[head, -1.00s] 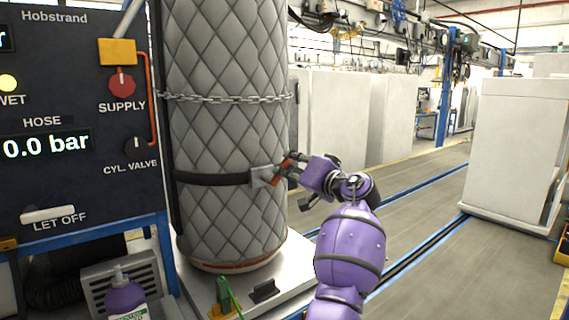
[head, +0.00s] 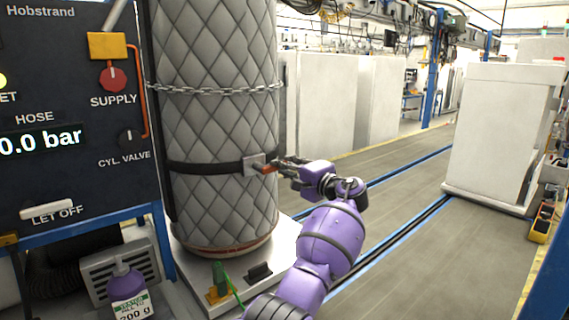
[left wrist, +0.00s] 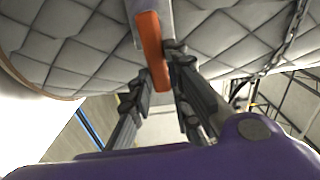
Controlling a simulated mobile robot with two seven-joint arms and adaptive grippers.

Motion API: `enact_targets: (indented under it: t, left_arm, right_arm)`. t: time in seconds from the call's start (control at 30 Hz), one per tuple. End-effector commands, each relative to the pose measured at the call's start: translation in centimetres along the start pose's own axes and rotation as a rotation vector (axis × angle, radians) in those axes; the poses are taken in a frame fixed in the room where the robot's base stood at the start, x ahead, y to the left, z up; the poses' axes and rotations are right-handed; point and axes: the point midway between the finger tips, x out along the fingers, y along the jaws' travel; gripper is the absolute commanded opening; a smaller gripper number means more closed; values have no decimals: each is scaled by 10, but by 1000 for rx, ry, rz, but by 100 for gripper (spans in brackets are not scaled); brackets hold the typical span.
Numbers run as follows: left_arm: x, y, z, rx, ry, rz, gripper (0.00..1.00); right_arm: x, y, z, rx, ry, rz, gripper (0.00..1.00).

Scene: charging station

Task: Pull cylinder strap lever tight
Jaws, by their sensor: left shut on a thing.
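The padded grey cylinder (head: 215,120) stands upright on a pale platform. A black strap (head: 205,168) runs around it at lower-middle height and meets a metal buckle plate (head: 252,160) at its right front. A short orange-red lever (head: 266,169) sticks out from the buckle to the right. My left gripper (head: 278,166) reaches it from the right and is shut on the lever's outer end. In the left wrist view the orange lever (left wrist: 150,42) runs down between the dark fingers (left wrist: 160,80), close to the quilted cover. My right gripper is not in view.
A chain (head: 215,88) loops around the cylinder above the strap. The dark control panel (head: 75,110) stands close on the left. The floor (head: 400,190) to the right is open.

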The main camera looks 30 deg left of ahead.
Motion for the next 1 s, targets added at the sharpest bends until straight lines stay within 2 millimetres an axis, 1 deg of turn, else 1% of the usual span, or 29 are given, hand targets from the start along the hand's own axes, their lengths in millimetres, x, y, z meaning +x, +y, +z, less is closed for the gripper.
enact_targets:
  t: [0.03,0.23,0.7,0.73,0.8,0.87,1.0]
  left_arm:
    - [0,-2,-1,15,3,-3,0]
    - [0,1,-1,60,4,-2,0]
    - [0,4,-1,76,4,-2,0]
    - [0,4,-1,76,4,-2,20]
    - [0,4,-1,76,4,-2,29]
    - [0,4,-1,75,3,-1,36]
    - [0,4,-1,73,2,-1,36]
  right_arm:
    - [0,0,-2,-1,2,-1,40]
    - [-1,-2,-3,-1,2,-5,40]
    - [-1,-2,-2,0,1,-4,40]
    - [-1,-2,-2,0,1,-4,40]
    - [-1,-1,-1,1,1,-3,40]
    - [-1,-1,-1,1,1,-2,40]
    - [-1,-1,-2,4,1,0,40]
